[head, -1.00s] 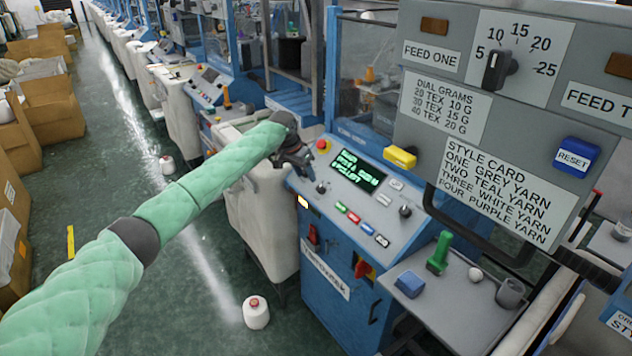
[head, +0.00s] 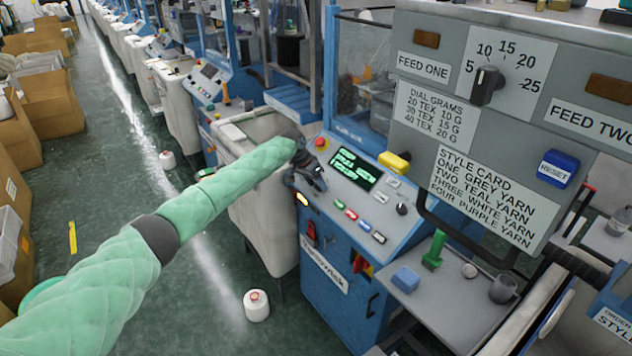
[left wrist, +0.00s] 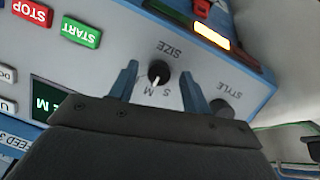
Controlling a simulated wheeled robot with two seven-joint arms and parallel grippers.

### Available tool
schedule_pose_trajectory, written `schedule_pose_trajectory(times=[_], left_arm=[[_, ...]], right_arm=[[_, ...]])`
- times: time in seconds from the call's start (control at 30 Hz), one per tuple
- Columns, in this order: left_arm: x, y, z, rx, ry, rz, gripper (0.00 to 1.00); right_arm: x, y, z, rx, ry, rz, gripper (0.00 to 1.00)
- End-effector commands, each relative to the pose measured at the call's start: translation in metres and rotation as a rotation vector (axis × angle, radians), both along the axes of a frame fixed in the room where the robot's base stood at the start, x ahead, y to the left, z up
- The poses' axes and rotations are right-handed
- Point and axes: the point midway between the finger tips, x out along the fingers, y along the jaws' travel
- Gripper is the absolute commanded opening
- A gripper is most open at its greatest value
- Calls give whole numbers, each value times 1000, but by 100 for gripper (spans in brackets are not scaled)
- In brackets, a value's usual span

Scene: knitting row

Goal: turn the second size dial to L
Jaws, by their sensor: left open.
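In the left wrist view a round black dial (left wrist: 158,73) sits on the blue-grey panel beside the upside-down word SIZE. Its white pointer is toward the M; an S is printed beside the M, and an L is not visible. My left gripper (left wrist: 159,71) is open, its two blue fingers on either side of the dial. I cannot tell whether they touch it. In the head view my left gripper (head: 308,174) is over the left part of the console (head: 365,215) and hides the dial. My right gripper is not in view.
A STYLE knob (left wrist: 222,108) is just beside one finger. A red STOP button (left wrist: 33,12) and green START button (left wrist: 80,32) are on the same panel. The green-text screen (head: 355,168) is right of my gripper. A large feed board (head: 410,145) hangs at the right.

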Motion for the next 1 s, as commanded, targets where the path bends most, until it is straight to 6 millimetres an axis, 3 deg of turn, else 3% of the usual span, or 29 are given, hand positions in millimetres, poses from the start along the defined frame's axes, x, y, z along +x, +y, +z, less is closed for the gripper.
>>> schedule_pose_trajectory(times=[0.4,0.63,1.0], left_arm=[[1,-2,-7,1,-1,-1,48],[1,-2,-6,1,-1,0,5],[1,-2,-8,19,-27,-38,4]], right_arm=[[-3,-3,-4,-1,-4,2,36],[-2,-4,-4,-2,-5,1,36],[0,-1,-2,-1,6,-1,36]])
